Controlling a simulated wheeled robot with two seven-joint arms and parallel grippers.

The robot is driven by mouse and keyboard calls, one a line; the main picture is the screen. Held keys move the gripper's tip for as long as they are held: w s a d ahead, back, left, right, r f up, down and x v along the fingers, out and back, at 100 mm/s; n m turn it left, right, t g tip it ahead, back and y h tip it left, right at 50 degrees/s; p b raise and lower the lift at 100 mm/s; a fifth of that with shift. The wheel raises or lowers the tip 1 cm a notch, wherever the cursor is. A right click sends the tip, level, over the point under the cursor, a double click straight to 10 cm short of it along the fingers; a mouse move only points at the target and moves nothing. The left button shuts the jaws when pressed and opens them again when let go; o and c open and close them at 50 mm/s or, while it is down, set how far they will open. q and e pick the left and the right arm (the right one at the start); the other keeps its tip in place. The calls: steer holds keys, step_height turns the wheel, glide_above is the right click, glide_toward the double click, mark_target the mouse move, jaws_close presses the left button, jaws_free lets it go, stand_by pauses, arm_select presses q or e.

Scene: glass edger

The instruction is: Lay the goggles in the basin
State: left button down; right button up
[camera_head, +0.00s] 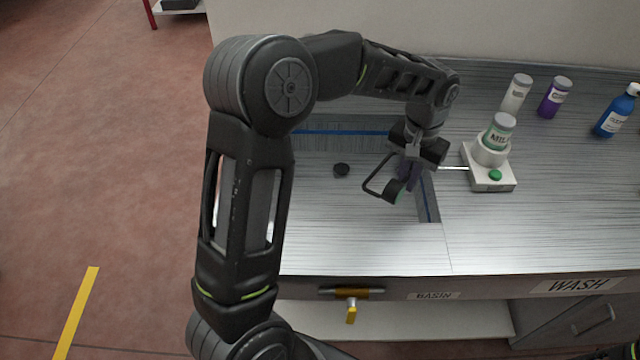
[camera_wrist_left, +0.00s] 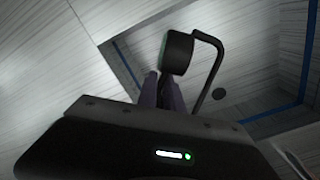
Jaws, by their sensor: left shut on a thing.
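The goggles (camera_head: 391,190) are dark, with a round eyepiece and a thin black strap loop. My left gripper (camera_head: 405,177) is shut on them and holds them over the right part of the basin (camera_head: 345,140). In the left wrist view the goggles (camera_wrist_left: 177,52) stick out past the fingertips of my left gripper (camera_wrist_left: 163,88). The basin is a sunken metal recess with a blue line around its walls and a dark round drain (camera_head: 342,169) in its floor. My left arm hides part of the basin's left side. My right gripper is not in view.
A white device with a green button (camera_head: 495,175) stands right of the basin and holds a green-labelled bottle (camera_head: 499,131). White (camera_head: 516,93), purple (camera_head: 554,97) and blue (camera_head: 617,111) bottles stand behind it.

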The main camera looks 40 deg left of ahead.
arm_select(q)
steer(key=shift+a, duration=0.2)
steer(key=shift+d, duration=0.1)
steer(key=s+a+f+m+b, duration=0.3)
steer(key=a+m+b, duration=0.2)
steer(key=a, duration=0.4)
steer(key=s+a+f+m+b, duration=0.3)
steer(key=s+a+m+b, duration=0.1)
steer(key=a+b, duration=0.3)
steer(key=shift+a+m+b, duration=0.3)
steer(key=shift+a+m, duration=0.5)
steer(key=shift+a, duration=0.35)
steer(key=shift+f, duration=2.55)
